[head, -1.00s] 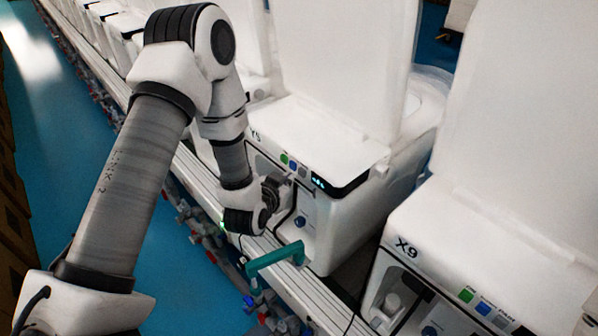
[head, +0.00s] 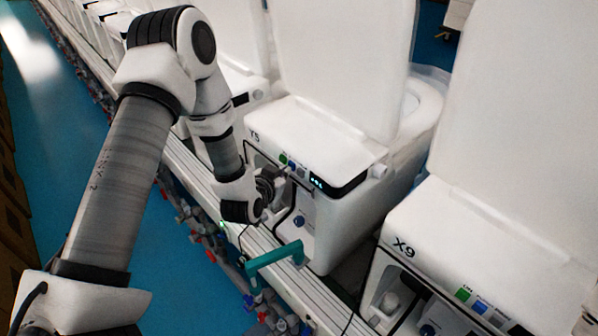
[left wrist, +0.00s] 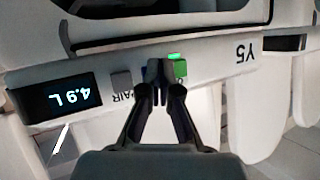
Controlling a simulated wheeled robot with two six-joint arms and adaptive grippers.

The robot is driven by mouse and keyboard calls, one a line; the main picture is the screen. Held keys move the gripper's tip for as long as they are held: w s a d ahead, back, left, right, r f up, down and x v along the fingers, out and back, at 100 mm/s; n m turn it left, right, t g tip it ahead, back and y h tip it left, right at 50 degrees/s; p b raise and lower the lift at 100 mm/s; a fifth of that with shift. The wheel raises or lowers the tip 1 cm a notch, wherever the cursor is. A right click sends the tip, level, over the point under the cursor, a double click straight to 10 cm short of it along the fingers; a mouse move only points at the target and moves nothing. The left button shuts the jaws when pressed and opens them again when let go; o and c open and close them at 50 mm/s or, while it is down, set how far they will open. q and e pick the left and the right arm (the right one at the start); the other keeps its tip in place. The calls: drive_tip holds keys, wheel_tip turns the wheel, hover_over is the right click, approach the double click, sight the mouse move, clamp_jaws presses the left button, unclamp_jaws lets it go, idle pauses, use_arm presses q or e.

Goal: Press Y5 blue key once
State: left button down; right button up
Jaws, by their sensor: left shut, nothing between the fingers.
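The white Y5 unit (head: 352,222) stands in the middle of the head view. Its sloped front carries a green key (head: 283,158), a blue key (head: 292,164), a grey key (head: 301,171) and a dark display (head: 318,182). My left gripper (head: 277,178) is shut and empty, close to these keys. In the left wrist view the panel appears upside down. There the closed fingertips (left wrist: 160,66) lie between the green key (left wrist: 180,69) and the grey key (left wrist: 121,79) and hide the blue key. I cannot tell whether they touch it. The display (left wrist: 68,98) reads 4.9 L.
The X9 unit (head: 480,235), with its own keys, stands at the right. A teal handle (head: 272,257) projects near the rail below Y5. The raised white lid (head: 345,70) stands behind the panel. Blue floor (head: 60,150) is clear at the left.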

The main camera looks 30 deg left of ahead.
use_arm(q)
drive_tip(key=shift+a, duration=0.15)
drive_tip(key=shift+w+d, duration=0.25)
drive_tip(key=shift+w+a, duration=0.1)
drive_tip(key=shift+a, duration=0.15)
drive_tip(key=shift+d, duration=0.25)
drive_tip(key=shift+s+a, duration=0.4)
drive_tip(key=shift+s, duration=0.35)
